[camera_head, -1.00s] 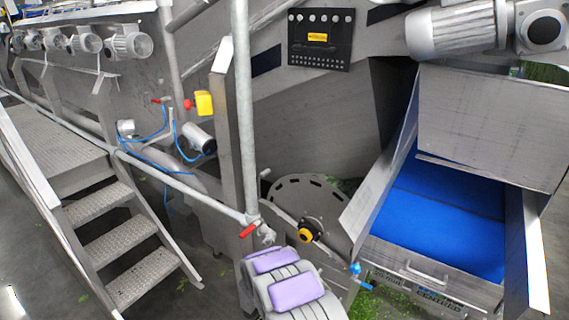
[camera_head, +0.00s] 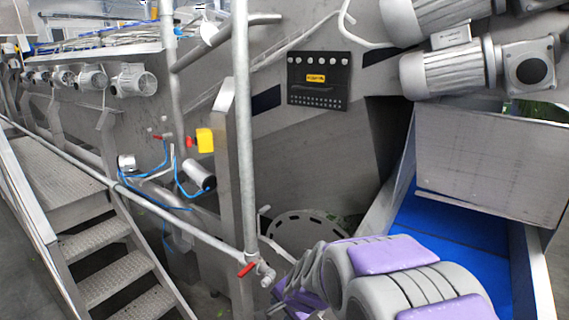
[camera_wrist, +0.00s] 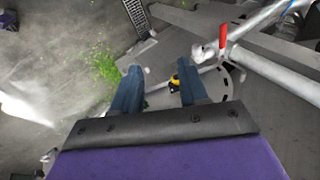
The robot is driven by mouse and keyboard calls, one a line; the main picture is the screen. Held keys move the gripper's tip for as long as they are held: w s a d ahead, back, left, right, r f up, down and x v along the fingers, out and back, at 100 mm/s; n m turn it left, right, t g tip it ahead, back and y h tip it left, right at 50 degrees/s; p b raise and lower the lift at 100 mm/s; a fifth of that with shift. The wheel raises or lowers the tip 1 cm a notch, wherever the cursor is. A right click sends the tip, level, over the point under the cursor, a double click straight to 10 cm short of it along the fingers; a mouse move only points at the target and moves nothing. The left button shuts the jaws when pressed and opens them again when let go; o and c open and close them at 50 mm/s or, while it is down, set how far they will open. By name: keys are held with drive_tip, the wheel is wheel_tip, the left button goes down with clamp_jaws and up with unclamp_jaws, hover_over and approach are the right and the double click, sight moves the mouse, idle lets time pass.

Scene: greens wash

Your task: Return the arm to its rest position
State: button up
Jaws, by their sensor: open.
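My gripper (camera_wrist: 158,82) shows in the wrist view with its two dark blue fingers apart and nothing held between them. A small yellow-and-black knob (camera_wrist: 174,82) shows beyond the fingertips, near the right finger. I cannot tell the exact distance, but no contact shows. In the head view my arm, grey with purple pads, fills the lower middle and right. It covers the knob and part of the slotted round plate (camera_head: 307,220) behind. The gripper itself is not visible in the head view.
A red-handled valve (camera_head: 248,268) on a grey pipe is close to the left of my arm; its red handle also shows in the wrist view (camera_wrist: 223,36). A blue-lined chute (camera_head: 450,222) is at right, metal stairs (camera_head: 105,245) at left. Green scraps (camera_wrist: 104,66) lie on the floor.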

drive_tip(key=s+d+r+n+g+h, duration=0.1)
drive_tip(key=s+d+r+n+g, duration=0.1)
drive_tip(key=s, duration=1)
drive_tip(key=s+d+r+n+g+h, duration=0.1)
drive_tip(key=s+d+r+n+g, duration=0.1)
drive_tip(key=s+d+n, duration=0.2)
drive_tip(key=s+d+r+n+g+h, duration=0.1)
drive_tip(key=s+d+n+g, duration=0.2)
drive_tip(key=s+d, duration=0.5)
drive_tip(key=s, duration=1.2)
drive_tip(key=shift+d+r, duration=0.15)
drive_tip(key=shift+r, duration=0.25)
drive_tip(key=shift+s, duration=0.1)
